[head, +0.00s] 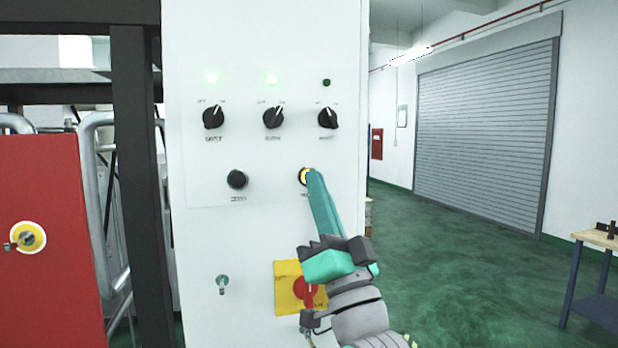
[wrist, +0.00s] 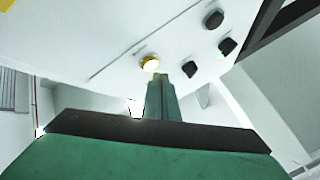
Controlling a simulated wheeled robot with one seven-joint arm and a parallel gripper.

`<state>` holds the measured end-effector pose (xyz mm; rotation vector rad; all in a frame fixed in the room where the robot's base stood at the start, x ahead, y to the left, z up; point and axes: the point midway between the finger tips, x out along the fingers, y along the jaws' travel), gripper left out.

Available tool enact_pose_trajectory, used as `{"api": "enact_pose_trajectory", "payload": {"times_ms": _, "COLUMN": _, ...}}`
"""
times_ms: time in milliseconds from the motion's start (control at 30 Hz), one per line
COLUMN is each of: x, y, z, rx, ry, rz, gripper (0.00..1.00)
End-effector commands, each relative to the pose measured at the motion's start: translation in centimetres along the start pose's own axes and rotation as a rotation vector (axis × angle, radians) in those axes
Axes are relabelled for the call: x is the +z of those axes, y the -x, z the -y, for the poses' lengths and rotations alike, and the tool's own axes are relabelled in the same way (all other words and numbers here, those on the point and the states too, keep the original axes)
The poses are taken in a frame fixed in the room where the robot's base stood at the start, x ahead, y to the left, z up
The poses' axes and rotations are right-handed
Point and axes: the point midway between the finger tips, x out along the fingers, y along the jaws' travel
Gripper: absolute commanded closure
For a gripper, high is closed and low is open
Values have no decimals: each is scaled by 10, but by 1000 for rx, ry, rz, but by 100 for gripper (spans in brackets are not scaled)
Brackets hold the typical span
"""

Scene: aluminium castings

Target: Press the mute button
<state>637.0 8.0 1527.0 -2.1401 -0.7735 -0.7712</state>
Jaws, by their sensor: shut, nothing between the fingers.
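A black push button (head: 237,180) is left of the yellow one. Three black selector knobs (head: 273,117) sit above, under lamps; two lamps glow green. A red emergency stop (head: 303,291) on a yellow plate and a key switch (head: 222,281) are lower. Open floor lies right.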

Motion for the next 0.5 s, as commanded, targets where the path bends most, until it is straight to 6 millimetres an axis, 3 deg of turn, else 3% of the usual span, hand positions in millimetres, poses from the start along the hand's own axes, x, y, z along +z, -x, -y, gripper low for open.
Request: {"api": "enact_pose_trajectory", "payload": {"times_ms": 500, "x": 4, "y": -6, "z": -4, "rx": -1, "ry": 0, "rz": 0, "gripper": 100}}
